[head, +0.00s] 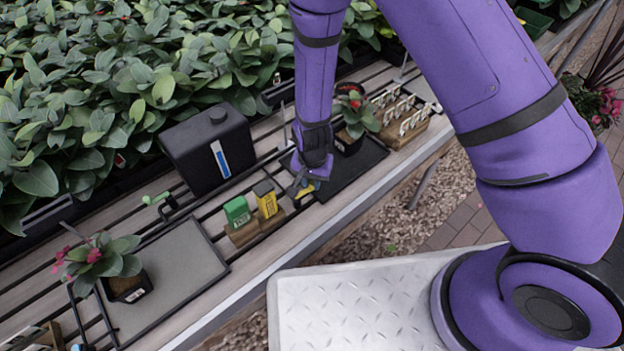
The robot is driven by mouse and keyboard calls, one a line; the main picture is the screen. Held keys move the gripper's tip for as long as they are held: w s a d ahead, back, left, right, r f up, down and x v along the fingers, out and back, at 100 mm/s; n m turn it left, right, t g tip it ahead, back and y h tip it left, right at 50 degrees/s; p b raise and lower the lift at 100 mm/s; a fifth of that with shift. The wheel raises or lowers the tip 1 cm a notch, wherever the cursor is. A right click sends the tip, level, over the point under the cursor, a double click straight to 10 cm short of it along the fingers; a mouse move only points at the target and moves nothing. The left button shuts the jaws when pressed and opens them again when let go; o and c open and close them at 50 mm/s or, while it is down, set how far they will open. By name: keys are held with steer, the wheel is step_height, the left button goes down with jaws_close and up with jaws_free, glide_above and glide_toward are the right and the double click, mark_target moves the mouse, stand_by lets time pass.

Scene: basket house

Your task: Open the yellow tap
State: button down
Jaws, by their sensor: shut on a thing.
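The yellow tap (309,188) is a small yellow piece, mostly hidden under my gripper, on the slatted bench in the middle of the head view. My gripper (303,184) points down at it, and its dark fingers are closed on the yellow part. The angle of the tap's handle is too small and covered to tell. A second tap with a green handle (156,199) stands farther left, in front of the black tank.
A black tank (208,147) stands behind a wooden holder (257,229) with a green box (237,211) and a yellow box (265,197), just left of my gripper. Potted plants (128,287) (349,138) and a wooden rack (404,124) stand on the bench. Dense leaves fill the back.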

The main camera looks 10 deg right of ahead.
steer(key=shift+w+a+n, duration=0.25)
steer(key=shift+w+n, duration=0.15)
steer(key=shift+n, duration=0.7)
steer(key=c, duration=1)
jaws_free()
steer(key=shift+r, duration=0.1)
step_height(320, 180, up, 11)
steer(key=shift+f, duration=0.15)
